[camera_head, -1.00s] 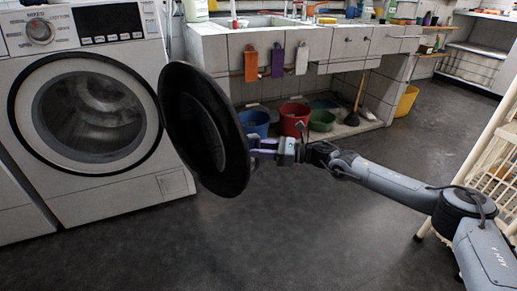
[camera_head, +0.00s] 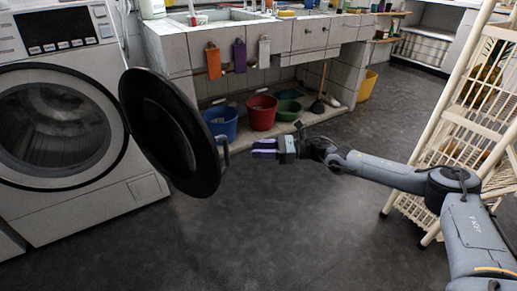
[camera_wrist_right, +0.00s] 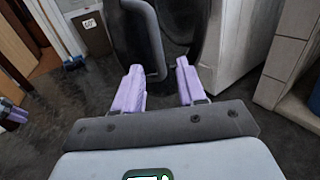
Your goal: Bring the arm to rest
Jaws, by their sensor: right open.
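The washing machine's round black door (camera_head: 165,125) hangs open in the head view, swung out from the front of the white machine (camera_head: 75,215). Its curved handle (camera_head: 224,152) is on the edge facing my right gripper. My right gripper (camera_head: 254,149) is to the right of the handle, apart from it and empty. In the right wrist view, its two purple fingers (camera_wrist_right: 159,68) are spread open. The handle (camera_wrist_right: 158,45) shows just beyond and between the fingertips. My left gripper is in neither view.
A tiled sink counter (camera_head: 285,40) runs along the back, with a blue bucket (camera_head: 221,125), a red bucket (camera_head: 262,115) and a green basin (camera_head: 289,114) below it. A cream rack (camera_head: 455,130) stands close behind my right arm. The grey floor (camera_head: 270,220) in front is clear.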

